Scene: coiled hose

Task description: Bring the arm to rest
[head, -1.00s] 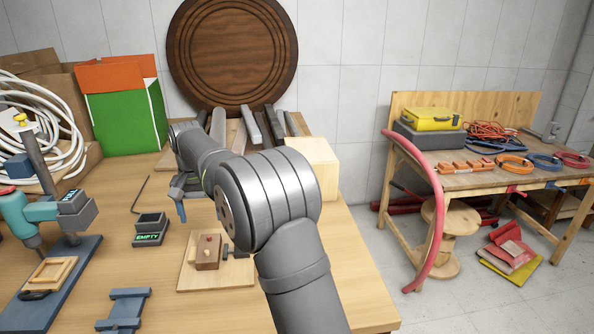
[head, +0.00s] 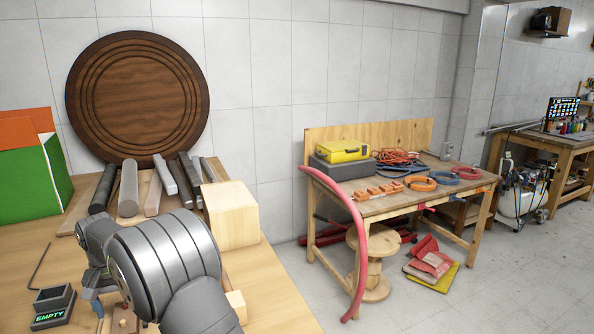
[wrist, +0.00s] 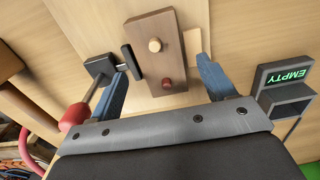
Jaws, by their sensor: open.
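My gripper (wrist: 165,62) has two blue fingers set well apart, with nothing held between them. In the wrist view it is over the table, with a brown wooden block (wrist: 155,25) showing beyond and between the fingers. The block carries a light peg and a red peg. Whether the fingers touch it cannot be told. In the head view one blue finger (head: 92,303) shows low at the left, between the EMPTY holder (head: 53,306) and the block (head: 123,320). My arm hides most of the gripper there.
A pale wooden cube (head: 232,216) stands close right of my arm. Several grey and wooden bars (head: 128,188) lie behind it. A green and orange box (head: 28,180) is at the left. A red hose (head: 350,215) hangs before the far workbench (head: 400,203). Floor between the tables is open.

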